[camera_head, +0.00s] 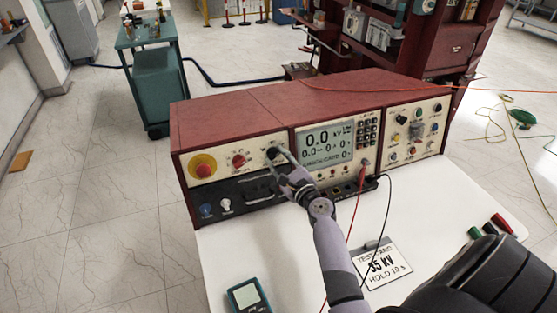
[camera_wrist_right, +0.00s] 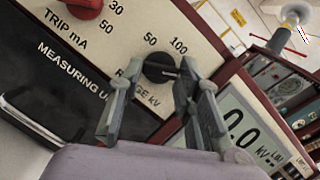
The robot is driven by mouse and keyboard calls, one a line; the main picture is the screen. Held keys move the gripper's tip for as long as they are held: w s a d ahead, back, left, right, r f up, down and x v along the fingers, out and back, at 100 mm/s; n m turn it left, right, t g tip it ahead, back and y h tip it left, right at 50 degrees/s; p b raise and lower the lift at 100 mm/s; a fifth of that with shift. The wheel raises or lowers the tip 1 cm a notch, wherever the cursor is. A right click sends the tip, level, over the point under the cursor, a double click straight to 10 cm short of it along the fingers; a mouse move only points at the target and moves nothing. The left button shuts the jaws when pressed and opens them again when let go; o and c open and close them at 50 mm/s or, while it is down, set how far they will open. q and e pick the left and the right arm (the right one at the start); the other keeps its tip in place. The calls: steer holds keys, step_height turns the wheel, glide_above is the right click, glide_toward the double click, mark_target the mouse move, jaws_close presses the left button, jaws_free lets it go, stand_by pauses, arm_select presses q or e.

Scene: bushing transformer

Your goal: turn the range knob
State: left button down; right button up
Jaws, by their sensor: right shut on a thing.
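The range knob (camera_wrist_right: 158,66) is a round black knob on the cream front panel, with the marks 50 and 100 above it and "kV" below. In the head view the knob (camera_head: 271,153) is partly covered by my right gripper (camera_head: 283,157). In the right wrist view my right gripper (camera_wrist_right: 158,80) has one finger on each side of the knob and is shut on it. The knob's pointer is hard to make out. My left gripper is not in view.
The red test set has a display (camera_head: 326,143) reading 0.0 kV. A red trip knob (camera_head: 238,160) and a red emergency button (camera_head: 203,166) sit left of the range knob. A card (camera_head: 382,263) and a teal meter (camera_head: 247,296) lie on the white table (camera_head: 290,260).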

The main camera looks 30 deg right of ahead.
steer(key=c, duration=0.4)
